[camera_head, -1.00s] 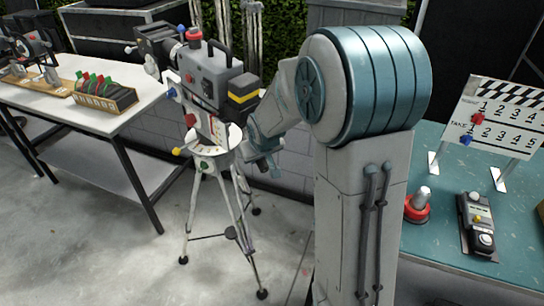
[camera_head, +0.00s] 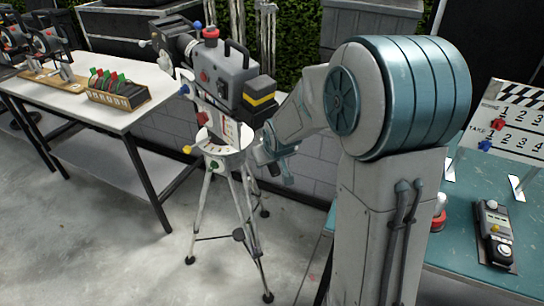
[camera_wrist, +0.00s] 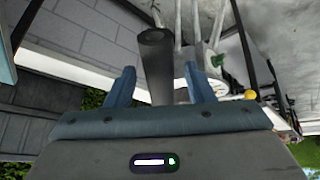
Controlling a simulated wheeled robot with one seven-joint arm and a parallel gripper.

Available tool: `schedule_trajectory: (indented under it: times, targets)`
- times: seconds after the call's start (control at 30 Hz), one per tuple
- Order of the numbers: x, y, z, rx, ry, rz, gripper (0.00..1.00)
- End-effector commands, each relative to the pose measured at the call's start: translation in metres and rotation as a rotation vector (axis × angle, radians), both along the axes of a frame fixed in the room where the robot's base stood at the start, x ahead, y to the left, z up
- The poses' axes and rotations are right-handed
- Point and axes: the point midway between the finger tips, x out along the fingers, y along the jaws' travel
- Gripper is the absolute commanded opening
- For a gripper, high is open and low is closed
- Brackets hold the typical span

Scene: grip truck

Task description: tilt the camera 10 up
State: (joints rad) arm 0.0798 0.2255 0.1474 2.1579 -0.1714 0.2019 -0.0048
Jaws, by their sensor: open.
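The film camera (camera_head: 228,75) is a grey box body with a black and yellow rear block. It sits on a white tripod (camera_head: 242,215), with a white head (camera_head: 222,148) below it that carries coloured knobs. My gripper (camera_head: 278,168) is just right of the tripod head, partly hidden by my own arm. In the wrist view my gripper (camera_wrist: 160,70) has two blue fingers apart. A dark round bar (camera_wrist: 156,55) shows in the gap between them; I cannot tell whether they touch it. The tripod legs and a green knob (camera_wrist: 217,60) show beyond.
A white table (camera_head: 100,110) at the left holds a box of coloured-handled items (camera_head: 118,92) and reel devices (camera_head: 45,45). A teal table (camera_head: 470,225) at the right bears a clapperboard (camera_head: 515,120) and a small control box (camera_head: 493,232). A grey block wall stands behind.

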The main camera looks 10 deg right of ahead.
Motion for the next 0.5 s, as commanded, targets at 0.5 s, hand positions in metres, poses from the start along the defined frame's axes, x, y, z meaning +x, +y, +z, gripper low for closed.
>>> schedule_trajectory:
  times: [0.5]
  targets:
    - [-0.042,-0.003,0.069,-0.002,-0.006,-0.001,0.49]
